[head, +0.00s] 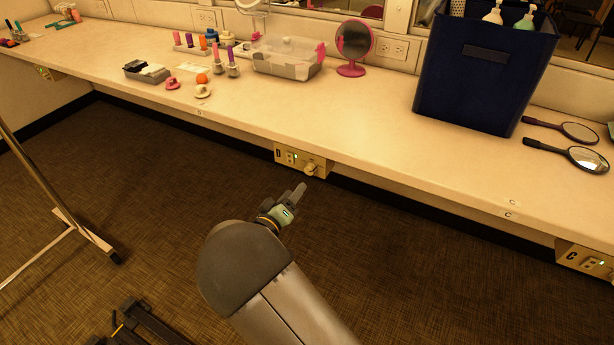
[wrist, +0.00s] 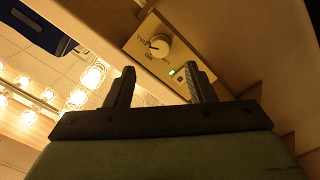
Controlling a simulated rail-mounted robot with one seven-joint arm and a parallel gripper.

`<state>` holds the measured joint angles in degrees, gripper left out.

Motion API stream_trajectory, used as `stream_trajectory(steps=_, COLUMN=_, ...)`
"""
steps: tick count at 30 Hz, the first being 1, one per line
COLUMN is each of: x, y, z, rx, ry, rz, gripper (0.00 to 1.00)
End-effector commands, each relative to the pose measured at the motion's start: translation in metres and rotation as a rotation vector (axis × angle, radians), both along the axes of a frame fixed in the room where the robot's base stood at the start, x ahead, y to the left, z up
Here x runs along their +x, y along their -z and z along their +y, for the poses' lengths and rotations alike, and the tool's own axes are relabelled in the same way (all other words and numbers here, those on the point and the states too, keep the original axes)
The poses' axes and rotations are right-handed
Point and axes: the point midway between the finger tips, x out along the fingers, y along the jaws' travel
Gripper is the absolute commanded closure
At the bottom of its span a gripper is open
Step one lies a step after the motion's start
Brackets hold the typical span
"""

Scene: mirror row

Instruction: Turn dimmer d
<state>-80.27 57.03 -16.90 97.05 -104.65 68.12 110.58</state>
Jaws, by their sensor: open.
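The dimmer d panel (head: 290,158) is a pale box under the counter's front edge, with a dark letter mark at its left end. Its round cream knob (head: 310,169) is at the right end. In the wrist view the knob (wrist: 160,46) shows a dark pointer mark, with small lettering around it and a lit green light (wrist: 172,72) nearby. My gripper (head: 299,189) is just in front of and below the panel in the head view. In the wrist view my gripper (wrist: 160,67) is open and empty, its fingers apart from the knob, which appears beyond the gap between the tips.
The counter (head: 400,135) overhangs the panel. Another panel marked C (head: 585,262) is at the far right. A dark blue bin (head: 480,75), hand mirrors (head: 580,157) and a pink mirror (head: 353,45) stand or lie on top.

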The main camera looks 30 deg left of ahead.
Motion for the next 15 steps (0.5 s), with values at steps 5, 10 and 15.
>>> stream_trajectory(steps=5, x=0.04, y=0.001, z=0.001, rx=0.0, ry=0.003, rz=-0.002, gripper=0.51)
stream_trajectory(steps=10, x=0.068, y=0.001, z=0.003, rx=0.0, ry=0.003, rz=0.0, gripper=0.51)
stream_trajectory(steps=15, x=0.082, y=0.001, z=0.004, rx=-0.001, ry=0.001, rz=0.001, gripper=0.51)
